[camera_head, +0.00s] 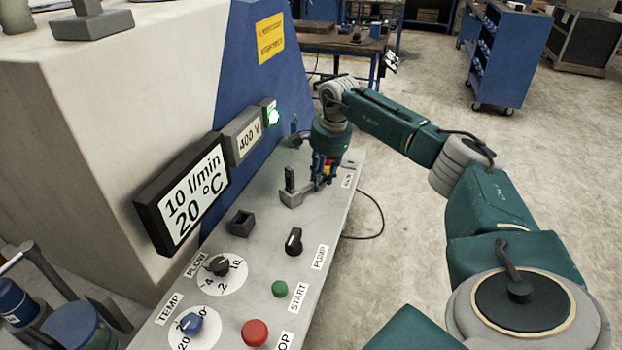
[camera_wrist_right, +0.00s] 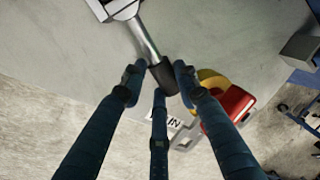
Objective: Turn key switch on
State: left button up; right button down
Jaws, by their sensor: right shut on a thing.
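My right gripper (camera_head: 322,184) reaches down to the far end of the sloping control panel (camera_head: 262,262). In the right wrist view its fingers (camera_wrist_right: 158,86) are shut around the dark grip of a lever (camera_wrist_right: 162,75). The lever has a metal rod (camera_wrist_right: 146,38) that runs to a pale block at the top edge. A red and yellow switch (camera_wrist_right: 232,102) is beside the right finger, near a label (camera_wrist_right: 168,121) partly hidden by the fingers. A black turn knob (camera_head: 293,240) stands by the PUMP label. I cannot tell which part is the key switch. My left gripper is not in view.
The panel holds a green START button (camera_head: 279,288), a red button (camera_head: 255,333), a FLOW dial (camera_head: 220,266) and a TEMP dial (camera_head: 189,323).

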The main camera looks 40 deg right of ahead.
jog(key=shift+w+r, duration=0.15)
jog(key=shift+w, duration=0.05)
dwell(0.4)
jog(key=c, duration=1.3)
grip_release()
jog(key=r, duration=0.4)
jog(key=s+r, duration=0.1)
jog(key=r, duration=0.2)
jog(key=s+r, duration=0.1)
jog(key=r, duration=0.3)
jog(key=shift+s+r, duration=0.25)
jog(key=shift+r, duration=0.1)
